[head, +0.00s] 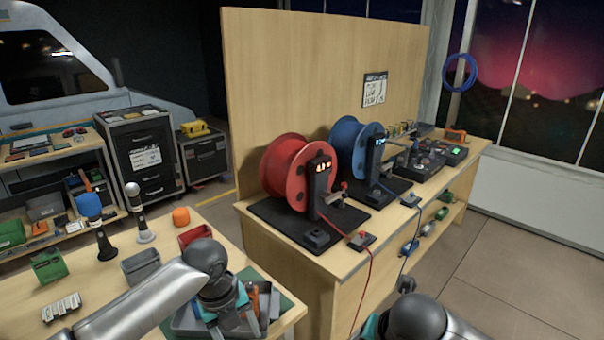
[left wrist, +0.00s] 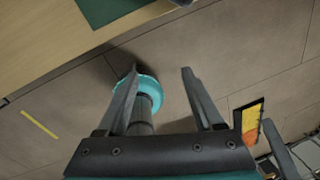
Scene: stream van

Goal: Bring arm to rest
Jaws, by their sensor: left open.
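My left arm (head: 150,300) comes in from the lower left in the head view and bends down at its dark joint over the front table's right end. My left gripper (left wrist: 159,73) shows in the left wrist view with its two dark fingers apart and nothing between the tips. Tiled floor lies beyond the fingers, and a table edge is at the upper left. A dark rounded joint of my right arm (head: 418,318) shows at the bottom of the head view; the right gripper is out of frame.
The front table holds a grey tray (head: 182,322), a green bin (head: 48,267), microphones and an orange ball-shaped thing (head: 181,216). A bench carries a red reel (head: 284,172) and a blue reel (head: 346,137). Red and blue cables hang over its front. Open floor (head: 520,270) is at right.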

